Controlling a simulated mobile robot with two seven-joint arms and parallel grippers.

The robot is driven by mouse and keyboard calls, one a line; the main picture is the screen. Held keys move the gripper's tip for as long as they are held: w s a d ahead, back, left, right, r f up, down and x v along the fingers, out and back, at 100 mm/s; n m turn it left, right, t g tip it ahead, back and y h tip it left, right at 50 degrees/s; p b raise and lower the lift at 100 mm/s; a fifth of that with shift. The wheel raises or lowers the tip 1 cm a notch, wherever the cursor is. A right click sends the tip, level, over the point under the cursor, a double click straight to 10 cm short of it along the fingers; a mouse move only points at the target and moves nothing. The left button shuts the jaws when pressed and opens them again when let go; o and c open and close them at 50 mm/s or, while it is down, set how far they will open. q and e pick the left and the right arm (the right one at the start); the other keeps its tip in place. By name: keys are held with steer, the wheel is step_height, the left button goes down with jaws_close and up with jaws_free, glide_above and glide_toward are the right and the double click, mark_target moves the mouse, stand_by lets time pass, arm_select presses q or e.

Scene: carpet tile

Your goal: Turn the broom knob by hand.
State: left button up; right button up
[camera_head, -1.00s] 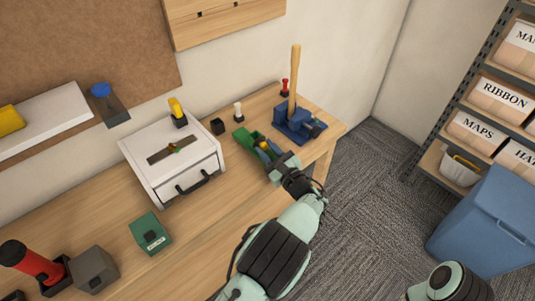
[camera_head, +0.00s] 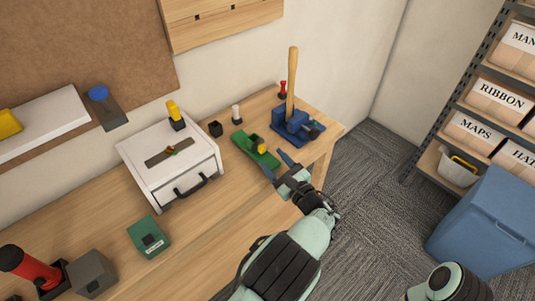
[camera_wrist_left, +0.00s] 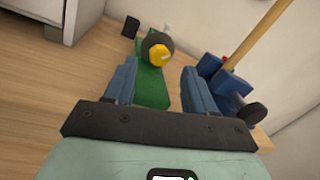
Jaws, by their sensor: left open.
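The broom's wooden handle (camera_head: 293,75) stands upright in a blue holder (camera_head: 288,130) at the table's far right corner. A dark knob (camera_head: 317,128) is on the holder's right side; the wrist view shows this knob (camera_wrist_left: 252,113) right of the fingers. My left gripper (camera_head: 278,163) is open and empty, its blue fingers pointing toward a green block with a yellow knob (camera_head: 261,146). In the left wrist view the yellow and dark round knob (camera_wrist_left: 157,50) shows between and beyond the fingers. The gripper is apart from the broom holder. My right gripper is out of view.
A white drawer box (camera_head: 190,158) stands left on the wooden table. A small white-topped post (camera_head: 236,115), a black block (camera_head: 216,129) and a red piece (camera_head: 283,88) stand near the wall. A green box (camera_head: 148,236) is nearer. A blue bin (camera_head: 485,230) stands on the carpet.

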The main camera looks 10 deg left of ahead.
arm_select(q)
steer(key=v, duration=0.9)
